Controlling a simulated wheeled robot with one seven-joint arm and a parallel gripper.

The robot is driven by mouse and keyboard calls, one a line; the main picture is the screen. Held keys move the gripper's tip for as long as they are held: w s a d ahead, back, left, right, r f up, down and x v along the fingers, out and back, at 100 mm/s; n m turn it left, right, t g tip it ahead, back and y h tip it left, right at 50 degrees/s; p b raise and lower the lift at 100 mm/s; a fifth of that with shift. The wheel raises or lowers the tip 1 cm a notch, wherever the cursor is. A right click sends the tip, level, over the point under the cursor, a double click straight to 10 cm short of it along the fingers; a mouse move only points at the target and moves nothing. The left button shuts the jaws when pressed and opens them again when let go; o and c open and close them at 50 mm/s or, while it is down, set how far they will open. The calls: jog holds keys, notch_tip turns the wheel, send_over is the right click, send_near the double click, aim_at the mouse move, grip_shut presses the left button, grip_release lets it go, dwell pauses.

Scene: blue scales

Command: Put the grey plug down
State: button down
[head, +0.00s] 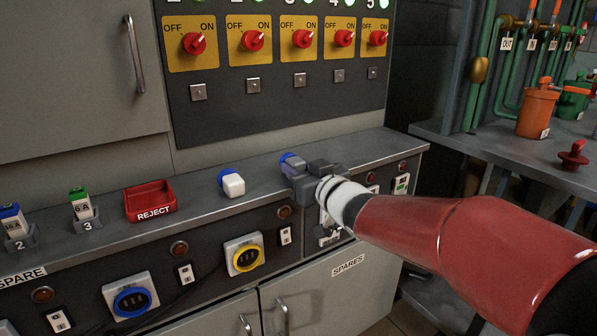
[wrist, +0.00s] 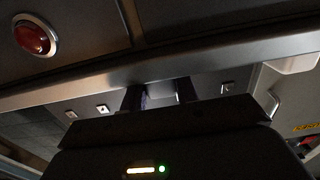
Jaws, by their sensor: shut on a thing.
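My gripper (head: 300,178) is at the right part of the grey ledge (head: 355,148), at the end of my red and white arm. It is shut on the grey plug (head: 293,164), which shows a blue end and a greyish body beside the fingers. My gripper hides most of the plug. I cannot tell whether the plug touches the ledge. In the wrist view the two dark fingers (wrist: 158,97) are a little apart, with a dim, hardly readable strip of something between them.
A white plug with a blue end (head: 233,185) lies on the ledge left of my gripper. Further left are a red REJECT tray (head: 150,202) and two holders with breakers (head: 83,206). A switch panel (head: 285,95) rises behind. Bare ledge lies right of my gripper.

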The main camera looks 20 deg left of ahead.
jog(key=shift+r, duration=0.1)
jog(key=c, duration=1.1)
grip_release()
jog(key=shift+o, duration=0.2)
